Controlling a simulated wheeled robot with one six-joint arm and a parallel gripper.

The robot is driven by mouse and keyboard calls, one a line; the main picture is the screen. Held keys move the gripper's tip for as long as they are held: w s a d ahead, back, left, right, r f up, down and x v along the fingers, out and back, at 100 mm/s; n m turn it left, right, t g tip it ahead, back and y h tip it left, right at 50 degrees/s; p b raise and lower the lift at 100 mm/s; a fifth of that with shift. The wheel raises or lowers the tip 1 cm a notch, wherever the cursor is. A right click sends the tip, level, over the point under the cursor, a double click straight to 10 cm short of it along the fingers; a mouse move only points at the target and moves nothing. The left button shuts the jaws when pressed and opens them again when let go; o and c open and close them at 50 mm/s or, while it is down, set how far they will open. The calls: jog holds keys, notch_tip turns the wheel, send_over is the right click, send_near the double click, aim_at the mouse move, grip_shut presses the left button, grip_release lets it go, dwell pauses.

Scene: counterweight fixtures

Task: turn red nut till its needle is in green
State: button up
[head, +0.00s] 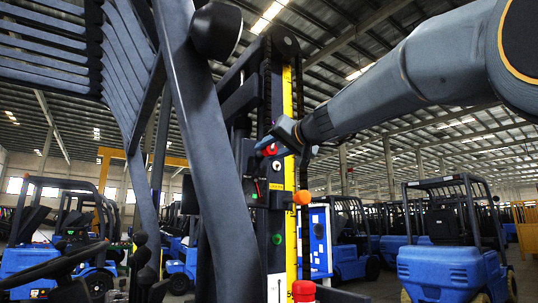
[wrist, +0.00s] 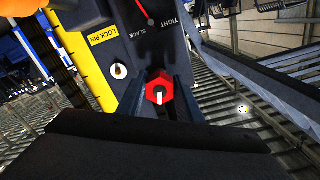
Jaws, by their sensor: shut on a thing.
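The red nut (wrist: 159,92) is a hexagon with a white mark on its face, in the middle of the wrist view. My gripper (wrist: 160,88) has a finger on each side of it and is shut on it. In the head view my gripper (head: 285,137) reaches the dark mast fixture from the right, at the red nut (head: 270,150). A dial's red needle (wrist: 145,12) shows at the top edge of the wrist view, by the words TIGHT and SLACK. The rest of that dial is cut off, and no green zone shows there.
A yellow strip (wrist: 86,65) marked LOCK PIN and a small pale pin (wrist: 120,71) lie left of the nut. An orange knob (head: 302,197) and a green button (head: 277,239) are lower on the fixture. Blue forklifts (head: 452,255) stand behind.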

aim_at(272, 149)
jog(key=m, duration=0.4)
jog(key=shift+m+b, duration=0.3)
jog(key=shift+b, duration=0.1)
jog(key=shift+m, duration=2)
jog(key=o, duration=1)
jog(key=shift+o, duration=0.2)
jog(key=b+v, duration=0.2)
jog(key=v, duration=0.5)
jog(key=shift+s+d+b, duration=0.1)
jog(key=shift+b, duration=0.25)
jog(key=shift+s+d, duration=0.15)
jog(key=shift+s, duration=0.1)
